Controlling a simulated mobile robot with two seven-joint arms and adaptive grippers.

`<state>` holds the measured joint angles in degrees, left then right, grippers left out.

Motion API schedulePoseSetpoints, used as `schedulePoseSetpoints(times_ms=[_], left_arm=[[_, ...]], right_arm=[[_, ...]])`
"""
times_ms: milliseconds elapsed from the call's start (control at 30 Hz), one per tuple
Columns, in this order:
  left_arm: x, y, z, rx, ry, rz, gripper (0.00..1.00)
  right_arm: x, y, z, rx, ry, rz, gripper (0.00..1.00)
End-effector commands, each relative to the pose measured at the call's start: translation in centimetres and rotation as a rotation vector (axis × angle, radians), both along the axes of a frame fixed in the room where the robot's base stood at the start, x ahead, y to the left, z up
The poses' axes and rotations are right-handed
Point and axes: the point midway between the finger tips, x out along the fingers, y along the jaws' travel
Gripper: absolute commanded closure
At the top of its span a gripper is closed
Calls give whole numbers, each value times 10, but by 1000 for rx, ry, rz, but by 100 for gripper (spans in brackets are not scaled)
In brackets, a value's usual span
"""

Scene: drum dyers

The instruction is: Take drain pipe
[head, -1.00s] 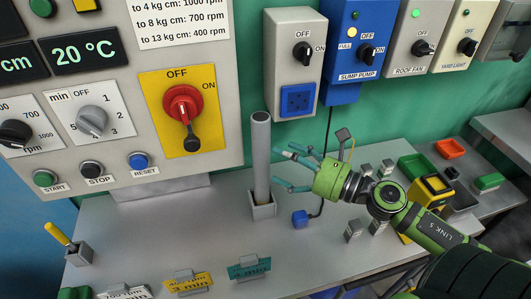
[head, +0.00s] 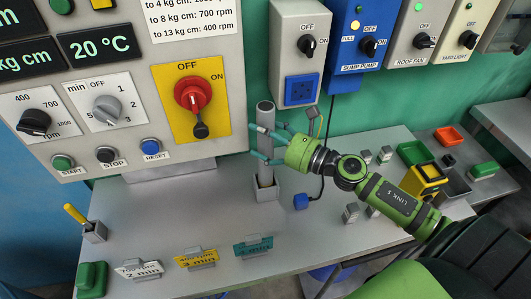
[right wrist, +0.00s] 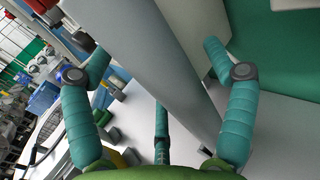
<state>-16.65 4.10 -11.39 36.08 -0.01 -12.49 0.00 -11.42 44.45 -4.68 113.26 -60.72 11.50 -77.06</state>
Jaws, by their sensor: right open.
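The drain pipe (head: 265,117) is a grey tube standing upright in a square grey holder (head: 265,190) on the bench. My right gripper (head: 257,143) is at the pipe's upper half, coming from the right. Its teal fingers are open and reach around the pipe without closing on it. In the right wrist view the pipe (right wrist: 150,60) runs between the spread fingers (right wrist: 160,88), and a gap shows on the right side. Whether any finger touches it I cannot tell. My left gripper is not in view.
The control panel with its red rotary switch (head: 192,97) stands close behind and left of the pipe. A blue socket (head: 302,90) is on the wall right of it. A blue plug (head: 301,201) with a cable lies near the holder. Label cards (head: 196,257) stand in front.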

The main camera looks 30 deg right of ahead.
Motion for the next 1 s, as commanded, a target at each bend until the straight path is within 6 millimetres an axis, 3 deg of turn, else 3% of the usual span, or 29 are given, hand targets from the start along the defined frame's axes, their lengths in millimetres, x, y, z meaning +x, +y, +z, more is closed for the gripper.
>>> schedulePoseSetpoints(times_ms=[100,300,733,1000], left_arm=[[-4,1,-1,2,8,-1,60],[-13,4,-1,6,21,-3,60],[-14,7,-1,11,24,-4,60],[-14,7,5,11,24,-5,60]], right_arm=[[0,0,0,0,0,-1,19],[0,0,0,0,0,-1,98],[0,-1,3,-1,-2,0,99],[0,0,29,-6,-4,2,99]])
